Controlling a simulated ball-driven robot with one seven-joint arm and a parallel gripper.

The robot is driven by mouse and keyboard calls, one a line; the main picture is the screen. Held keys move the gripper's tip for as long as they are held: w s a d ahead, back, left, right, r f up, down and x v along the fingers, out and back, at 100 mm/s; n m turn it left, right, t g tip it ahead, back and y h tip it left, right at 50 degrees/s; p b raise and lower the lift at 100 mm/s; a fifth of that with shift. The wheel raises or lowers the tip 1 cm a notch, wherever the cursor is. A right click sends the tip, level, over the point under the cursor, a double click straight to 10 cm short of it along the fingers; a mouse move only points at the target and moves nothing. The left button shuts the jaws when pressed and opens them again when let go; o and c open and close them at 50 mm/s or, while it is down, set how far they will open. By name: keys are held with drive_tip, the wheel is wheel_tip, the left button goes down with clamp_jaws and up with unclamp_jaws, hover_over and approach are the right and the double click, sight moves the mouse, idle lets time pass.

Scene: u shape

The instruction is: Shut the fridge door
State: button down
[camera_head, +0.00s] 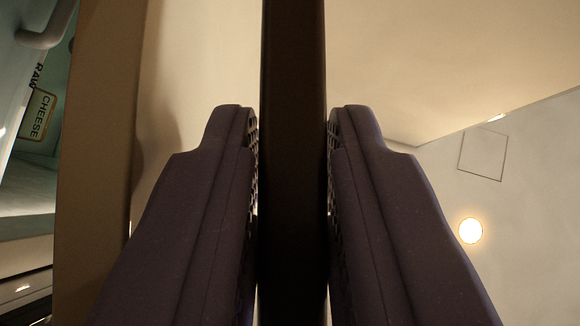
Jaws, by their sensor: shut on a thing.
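My gripper (293,190) is shut on a dark vertical bar (293,60), which looks like the handle of the fridge door. One finger presses on each side of it. The bar runs from the top edge of the picture to the bottom between the fingers. To the left is a brown upright panel (100,150), which may be the edge of the fridge door. Beyond it at the far left I see a pale, lit fridge interior (30,180), so the door stands open. How wide it is open I cannot tell.
A package label reading "RAW CHEESE" (38,115) shows inside the fridge at the far left. At the right are a cream surface, a ceiling with a square panel (483,156) and a round lit lamp (471,231). The floor is not visible.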

drive_tip(key=shift+d+f+y, duration=0.1)
drive_tip(key=shift+d+y, duration=0.2)
drive_tip(key=shift+d, duration=0.35)
drive_tip(key=c, duration=1.4)
unclamp_jaws()
drive_tip(key=shift+o, duration=0.2)
drive_tip(key=p+v, duration=0.1)
drive_tip(key=v, duration=0.6)
drive_tip(key=shift+s+f, duration=0.25)
drive_tip(key=shift+s, duration=0.1)
